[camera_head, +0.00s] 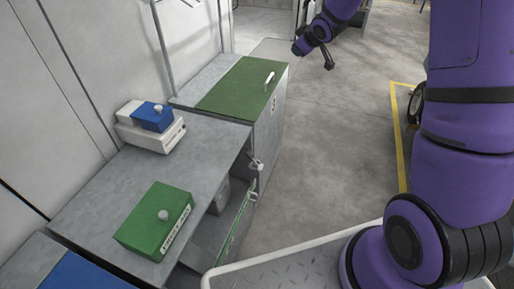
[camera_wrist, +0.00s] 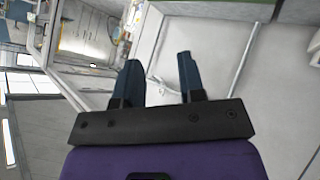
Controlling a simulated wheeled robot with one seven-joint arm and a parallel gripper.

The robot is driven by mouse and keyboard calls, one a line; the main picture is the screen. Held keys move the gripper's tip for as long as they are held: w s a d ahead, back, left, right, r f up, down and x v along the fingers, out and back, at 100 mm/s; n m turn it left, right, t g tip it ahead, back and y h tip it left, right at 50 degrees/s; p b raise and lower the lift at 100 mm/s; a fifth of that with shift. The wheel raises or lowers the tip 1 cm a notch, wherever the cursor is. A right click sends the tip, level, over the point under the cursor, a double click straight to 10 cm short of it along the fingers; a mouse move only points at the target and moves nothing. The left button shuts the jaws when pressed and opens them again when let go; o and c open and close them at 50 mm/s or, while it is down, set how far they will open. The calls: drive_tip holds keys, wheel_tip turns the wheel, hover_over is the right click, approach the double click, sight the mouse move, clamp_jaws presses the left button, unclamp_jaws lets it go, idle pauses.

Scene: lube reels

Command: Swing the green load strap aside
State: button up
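I cannot clearly make out a load strap in either view. A thin upright green-edged panel (camera_head: 238,228) stands out from the front of the grey bench in the head view, with metal latch fittings (camera_head: 256,166) near it. My gripper (camera_wrist: 159,65) is open and empty in the wrist view, its two dark fingers apart. In the head view my arm's far end shows at the top, well beyond the bench and the green-edged panel.
A green box with a knob (camera_head: 155,222) and a blue-and-white device (camera_head: 152,122) sit on the grey bench (camera_head: 108,180). Behind is a cabinet with a green lid (camera_head: 236,86) and white handle.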

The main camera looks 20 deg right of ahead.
drive_tip(key=w+f+n+y, duration=0.1)
drive_tip(key=w+f+y, duration=0.15)
drive_tip(key=f, duration=0.55)
drive_tip(key=w+f+n+y, duration=0.1)
drive_tip(key=w+f+n, duration=0.15)
drive_tip(key=f, duration=0.55)
drive_tip(key=n+g+y, duration=0.2)
drive_tip(key=g+y, duration=0.1)
drive_tip(key=y, duration=0.9)
approach(257, 196)
drive_tip(key=x, duration=1)
drive_tip(key=shift+w+f, duration=0.2)
drive_tip(key=shift+w, duration=0.05)
drive_tip(key=shift+d, duration=0.1)
clamp_jaws()
